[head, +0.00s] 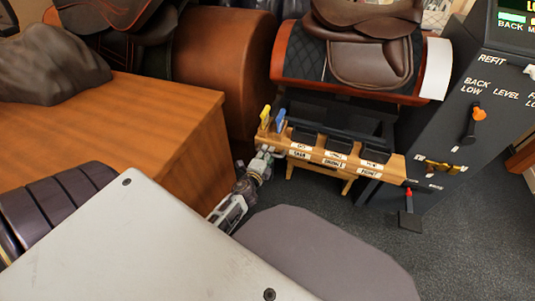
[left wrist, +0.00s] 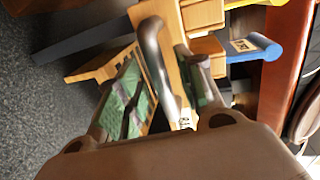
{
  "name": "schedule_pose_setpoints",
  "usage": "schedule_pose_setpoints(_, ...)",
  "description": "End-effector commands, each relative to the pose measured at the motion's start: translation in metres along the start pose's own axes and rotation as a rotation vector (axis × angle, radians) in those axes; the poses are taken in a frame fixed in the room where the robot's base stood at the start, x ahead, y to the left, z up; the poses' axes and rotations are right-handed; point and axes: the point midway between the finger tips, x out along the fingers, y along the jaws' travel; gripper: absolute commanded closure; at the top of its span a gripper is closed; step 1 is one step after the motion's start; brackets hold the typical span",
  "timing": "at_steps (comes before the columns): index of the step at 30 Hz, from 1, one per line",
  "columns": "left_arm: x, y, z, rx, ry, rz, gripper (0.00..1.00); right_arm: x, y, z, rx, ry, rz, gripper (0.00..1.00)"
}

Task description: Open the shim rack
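The shim rack (head: 335,160) is a long wooden unit with dark bins on top and white labels along its front, standing below the saddle stand. In the left wrist view its wooden front (left wrist: 204,15) fills the upper middle. A curved grey metal handle (left wrist: 152,48) shows there against the wood. My left gripper (head: 264,155) is at the rack's left end. In the left wrist view its green-padded fingers (left wrist: 160,80) stand apart on either side of the handle, with a gap showing. Whether either finger touches the handle cannot be told. My right gripper is not in view.
A blue peg (head: 280,120) and a yellow peg (head: 265,114) stand at the rack's left end. A wooden desk (head: 110,120) is at left. A brown saddle (head: 365,45) sits above the rack. A dark control panel (head: 465,110) with levers stands at right. Carpet is free at lower right.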

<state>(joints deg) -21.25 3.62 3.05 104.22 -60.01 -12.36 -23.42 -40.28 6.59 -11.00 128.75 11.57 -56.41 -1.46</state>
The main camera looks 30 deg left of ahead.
Motion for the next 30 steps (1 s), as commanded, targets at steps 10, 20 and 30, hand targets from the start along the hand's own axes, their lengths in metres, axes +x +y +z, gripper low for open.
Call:
schedule_pose_setpoints(10,0.0120,-0.0008,-0.0001,0.000,0.000,-0.001,0.63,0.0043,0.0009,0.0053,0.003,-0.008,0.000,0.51)
schedule_pose_setpoints(20,0.0119,-0.0006,0.0001,0.000,0.000,-0.001,0.74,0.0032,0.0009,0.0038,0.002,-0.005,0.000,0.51)
schedule_pose_setpoints(30,0.0118,-0.0004,0.0001,0.000,0.000,0.000,1.00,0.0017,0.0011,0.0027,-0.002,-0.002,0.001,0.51)
